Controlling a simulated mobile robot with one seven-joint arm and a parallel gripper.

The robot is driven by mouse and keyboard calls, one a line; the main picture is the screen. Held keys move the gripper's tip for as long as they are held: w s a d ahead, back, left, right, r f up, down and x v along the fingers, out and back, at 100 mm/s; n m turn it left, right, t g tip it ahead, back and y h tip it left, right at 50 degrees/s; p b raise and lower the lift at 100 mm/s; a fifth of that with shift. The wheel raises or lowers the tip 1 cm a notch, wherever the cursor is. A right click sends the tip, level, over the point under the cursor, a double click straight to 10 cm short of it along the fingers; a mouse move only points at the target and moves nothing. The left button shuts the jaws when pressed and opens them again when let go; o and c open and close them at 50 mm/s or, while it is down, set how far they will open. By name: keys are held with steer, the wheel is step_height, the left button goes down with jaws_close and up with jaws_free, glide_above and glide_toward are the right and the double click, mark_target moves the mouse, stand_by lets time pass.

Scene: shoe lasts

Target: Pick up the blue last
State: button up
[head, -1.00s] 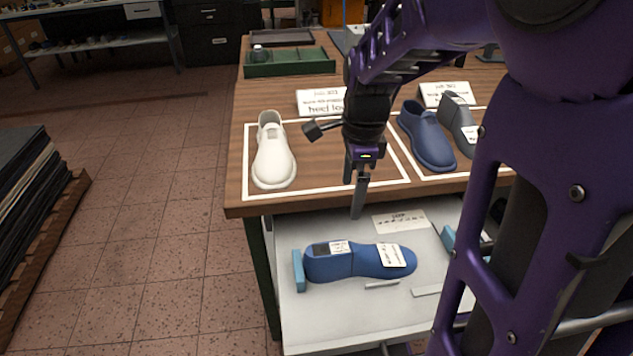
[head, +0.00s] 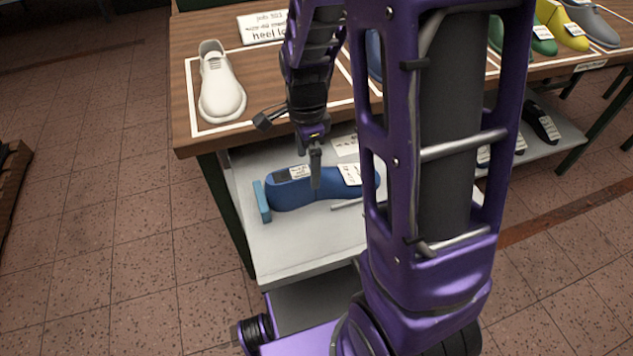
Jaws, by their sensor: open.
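The blue last (head: 290,194) lies on its side on the grey shelf (head: 290,250) below the wooden table top. It has white labels and a dark patch at its left end. My gripper (head: 316,182) points down in front of the last's middle in the picture and covers a strip of it. It is open and holds nothing that I can see. Only one finger shows clearly, and I cannot tell whether it touches the last.
A light blue block (head: 261,201) stands at the last's left end. A thin rod (head: 346,204) lies beside it. A white shoe (head: 220,86) stands on the table (head: 183,118) above. Green and yellow (head: 562,24) lasts stand at the right. My arm hides the middle.

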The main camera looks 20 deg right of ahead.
mark_target(307, 170)
step_height(307, 170, down, 4)
steer(key=shift+s+a+f+b, duration=0.1)
steer(key=shift+s+a+b, duration=0.05)
steer(key=shift+b, duration=0.3)
jaws_close()
